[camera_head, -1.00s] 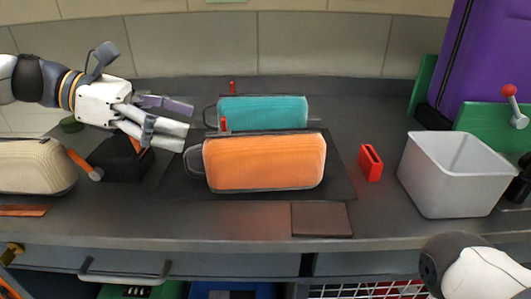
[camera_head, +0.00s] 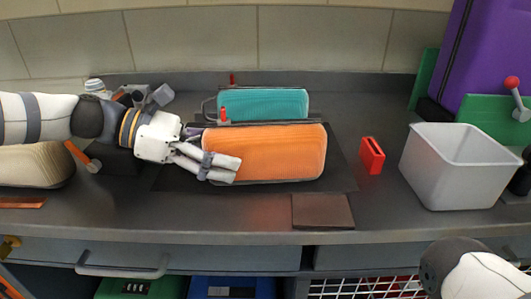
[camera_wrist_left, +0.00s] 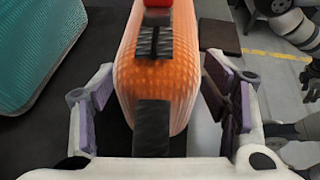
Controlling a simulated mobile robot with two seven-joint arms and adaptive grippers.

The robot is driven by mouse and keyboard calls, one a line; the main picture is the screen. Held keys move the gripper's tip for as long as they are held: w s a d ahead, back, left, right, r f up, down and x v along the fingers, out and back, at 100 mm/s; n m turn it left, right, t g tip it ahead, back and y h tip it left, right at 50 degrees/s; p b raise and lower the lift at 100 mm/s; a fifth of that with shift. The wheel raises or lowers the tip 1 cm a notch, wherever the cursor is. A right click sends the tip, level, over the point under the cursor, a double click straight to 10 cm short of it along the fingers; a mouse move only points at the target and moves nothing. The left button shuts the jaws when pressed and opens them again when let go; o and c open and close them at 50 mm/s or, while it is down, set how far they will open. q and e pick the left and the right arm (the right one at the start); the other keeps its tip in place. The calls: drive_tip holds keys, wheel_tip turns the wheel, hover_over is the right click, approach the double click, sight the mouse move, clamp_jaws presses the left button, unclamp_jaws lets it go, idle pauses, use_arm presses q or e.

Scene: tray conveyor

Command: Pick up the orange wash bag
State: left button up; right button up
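The orange wash bag (camera_head: 275,152) lies on a dark mat on the counter, with a black edge and zip. My left gripper (camera_head: 212,165) reaches in from the left at the bag's left end, and one finger lies across its front face in the head view. In the left wrist view the orange bag (camera_wrist_left: 158,72) stands between the two spread fingers of my left gripper (camera_wrist_left: 165,98), with visible gaps on both sides. The left gripper is open. The bag's left end is hidden by it in the head view. My right gripper is out of view.
A teal bag (camera_head: 262,103) lies just behind the orange one. A beige bag (camera_head: 30,167) is at the left. A red holder (camera_head: 371,155), a brown square pad (camera_head: 322,211) and a grey bin (camera_head: 440,185) are on the right.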

use_arm(q)
drive_tip(key=c, duration=1.2)
drive_tip(key=shift+r, duration=0.6)
drive_tip(key=s+r+p, duration=0.1)
drive_tip(key=s+r, duration=0.3)
drive_tip(key=s+d+r+p, duration=0.1)
drive_tip(key=s+r+p, duration=0.1)
drive_tip(key=s+r, duration=0.2)
drive_tip(key=s+d+r+p, duration=0.1)
drive_tip(key=s+r, duration=0.3)
drive_tip(key=s, duration=0.2)
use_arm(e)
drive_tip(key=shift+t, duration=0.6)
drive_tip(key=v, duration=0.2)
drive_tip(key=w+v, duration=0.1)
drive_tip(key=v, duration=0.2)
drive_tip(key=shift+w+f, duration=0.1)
use_arm(q)
drive_tip(key=shift+w+f, duration=0.1)
